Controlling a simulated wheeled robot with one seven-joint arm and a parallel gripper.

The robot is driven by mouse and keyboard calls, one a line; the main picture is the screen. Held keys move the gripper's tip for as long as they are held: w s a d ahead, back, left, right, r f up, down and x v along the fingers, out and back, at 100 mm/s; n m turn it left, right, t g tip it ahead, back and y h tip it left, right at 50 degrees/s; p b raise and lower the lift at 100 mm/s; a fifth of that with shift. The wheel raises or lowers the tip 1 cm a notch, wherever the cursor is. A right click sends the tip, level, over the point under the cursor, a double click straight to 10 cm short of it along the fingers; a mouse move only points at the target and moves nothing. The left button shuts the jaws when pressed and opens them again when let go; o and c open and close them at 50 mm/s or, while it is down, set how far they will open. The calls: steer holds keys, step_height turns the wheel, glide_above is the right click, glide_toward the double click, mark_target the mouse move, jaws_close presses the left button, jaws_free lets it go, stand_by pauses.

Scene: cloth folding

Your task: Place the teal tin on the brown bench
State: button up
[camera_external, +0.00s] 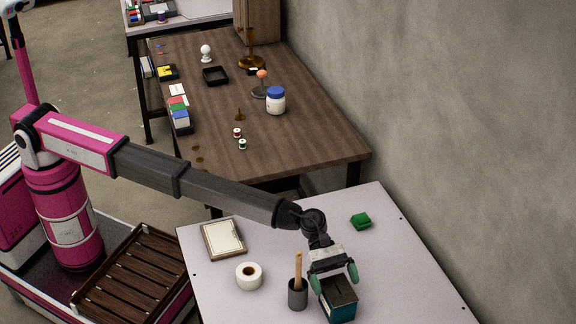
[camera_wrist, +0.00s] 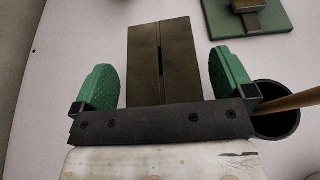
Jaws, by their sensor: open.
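The teal tin (camera_external: 340,305) stands on the white table at the bottom of the external view, a box with a dark slotted top. My gripper (camera_external: 333,277) is open just above it, with its green fingers on either side of the tin's top. In the wrist view the tin's dark top (camera_wrist: 163,62) lies between the two green fingers of my gripper (camera_wrist: 162,76), with a gap on each side. The tin's sides are hidden there. The brown bench (camera_external: 310,128) stands behind the white table in the external view.
A dark cup with a wooden stick (camera_external: 298,293) stands close left of the tin and also shows in the wrist view (camera_wrist: 277,122). A tape roll (camera_external: 249,275), framed board (camera_external: 223,239) and green item (camera_external: 361,221) share the white table. The bench's near right part is clear; a blue-lidded jar (camera_external: 276,101) stands beyond.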

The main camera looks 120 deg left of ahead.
steer(key=v, duration=1.1)
steer(key=shift+s+a, duration=0.1)
